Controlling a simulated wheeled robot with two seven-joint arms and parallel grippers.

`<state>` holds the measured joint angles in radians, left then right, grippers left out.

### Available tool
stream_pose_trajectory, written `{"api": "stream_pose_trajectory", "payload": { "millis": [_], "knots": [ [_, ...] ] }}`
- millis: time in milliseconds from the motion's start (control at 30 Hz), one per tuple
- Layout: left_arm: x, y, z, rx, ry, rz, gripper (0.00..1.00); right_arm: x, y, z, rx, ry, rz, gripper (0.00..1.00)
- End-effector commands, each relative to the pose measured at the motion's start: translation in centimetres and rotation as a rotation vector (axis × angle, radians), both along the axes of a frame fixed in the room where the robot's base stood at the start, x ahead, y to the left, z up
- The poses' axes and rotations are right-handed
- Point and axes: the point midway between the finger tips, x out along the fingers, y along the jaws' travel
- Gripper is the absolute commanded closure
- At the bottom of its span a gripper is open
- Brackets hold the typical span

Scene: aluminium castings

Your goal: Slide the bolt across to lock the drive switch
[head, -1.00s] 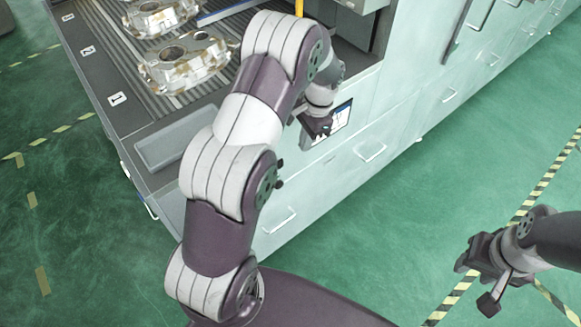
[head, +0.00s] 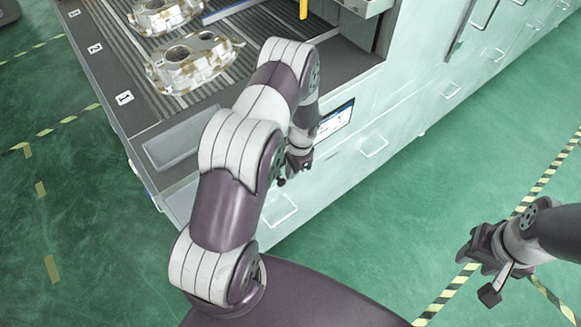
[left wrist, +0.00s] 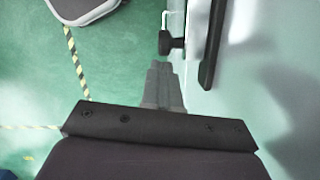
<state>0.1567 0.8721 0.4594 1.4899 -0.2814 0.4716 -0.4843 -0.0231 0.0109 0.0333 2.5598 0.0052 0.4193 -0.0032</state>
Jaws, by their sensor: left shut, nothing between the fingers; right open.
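My left gripper (head: 298,167) is low beside the pale cabinet front, just below the display panel (head: 335,119). In the left wrist view its fingers (left wrist: 163,80) are shut and empty. A small black knob (left wrist: 171,43) sticks out from the cabinet front just beyond the fingertips, with a gap between them. I cannot tell whether this knob is the bolt or the drive switch. In the head view the arm and gripper hide that spot. My right gripper (head: 474,250) is open and empty over the floor at the right.
A dark panel edge (left wrist: 213,45) stands out from the cabinet close to the knob. Drawer handles (head: 374,147) project from the cabinet front. Castings (head: 190,62) lie on the ribbed bed (head: 145,85) above. The green floor (head: 400,215) in front is clear.

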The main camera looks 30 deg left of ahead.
Motion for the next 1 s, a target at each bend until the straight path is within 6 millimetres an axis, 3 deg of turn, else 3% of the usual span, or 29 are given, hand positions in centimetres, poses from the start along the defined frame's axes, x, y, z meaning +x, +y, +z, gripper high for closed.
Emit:
{"api": "stream_pose_trajectory", "payload": {
  "millis": [367,700,1000],
  "knots": [
    [-0.3,0.2,-0.2,0.000,0.001,0.001,1.00,0.0,0.0,0.1,0.000,0.000,0.000,0.57],
    [-4.4,1.9,-0.1,-0.001,0.003,0.003,1.00,0.0,0.0,0.5,0.000,0.000,0.000,0.57],
    [-4.6,1.9,-0.2,-0.001,0.003,0.001,1.00,0.0,0.0,0.5,0.000,0.000,0.000,0.57]
  ]
}}
